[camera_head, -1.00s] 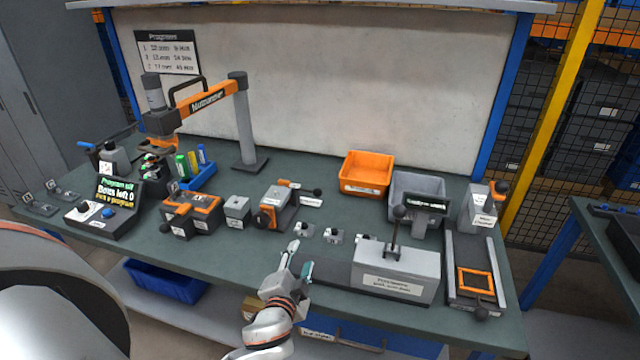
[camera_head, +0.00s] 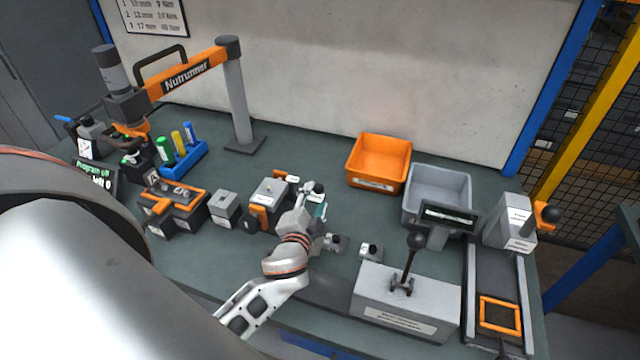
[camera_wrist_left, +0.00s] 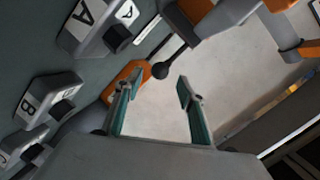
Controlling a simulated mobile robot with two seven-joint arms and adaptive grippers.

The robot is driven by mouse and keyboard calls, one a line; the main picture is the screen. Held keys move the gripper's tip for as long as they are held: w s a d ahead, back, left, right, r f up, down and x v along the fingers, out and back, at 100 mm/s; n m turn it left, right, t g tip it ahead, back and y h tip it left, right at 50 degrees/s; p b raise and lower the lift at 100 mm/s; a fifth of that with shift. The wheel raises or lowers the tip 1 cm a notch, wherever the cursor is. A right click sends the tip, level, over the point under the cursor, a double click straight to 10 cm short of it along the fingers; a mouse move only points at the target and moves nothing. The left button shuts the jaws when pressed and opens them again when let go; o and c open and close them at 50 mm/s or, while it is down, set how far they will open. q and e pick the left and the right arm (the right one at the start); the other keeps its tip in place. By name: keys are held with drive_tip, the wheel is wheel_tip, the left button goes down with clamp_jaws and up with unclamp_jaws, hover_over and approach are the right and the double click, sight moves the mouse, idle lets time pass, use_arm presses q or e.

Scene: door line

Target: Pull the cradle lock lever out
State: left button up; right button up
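The cradle (camera_head: 267,194) is a grey block with orange parts near the middle of the bench. A lever with a black ball knob (camera_head: 318,188) sticks out at its right side; I take it for the lock lever. The knob also shows in the left wrist view (camera_wrist_left: 161,70), just beyond and between the fingertips. My left gripper (camera_head: 312,203) is at the cradle's right end, close to the knob. Its teal-padded fingers (camera_wrist_left: 160,88) are open with nothing between the pads. The gripper partly hides the lever's surroundings in the head view. My right gripper is not in view.
Small grey blocks (camera_head: 370,251) stand right of my gripper; blocks lettered A (camera_wrist_left: 88,22) and B (camera_wrist_left: 48,97) show in the wrist view. A grey box with an upright black-knobbed lever (camera_head: 408,305) is front right. Orange (camera_head: 379,160) and grey bins (camera_head: 437,190) stand behind.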

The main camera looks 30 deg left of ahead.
sight(318, 192)
use_arm(q)
drive_tip(key=shift+x, duration=2.95)
drive_tip(key=shift+c, duration=0.5)
clamp_jaws()
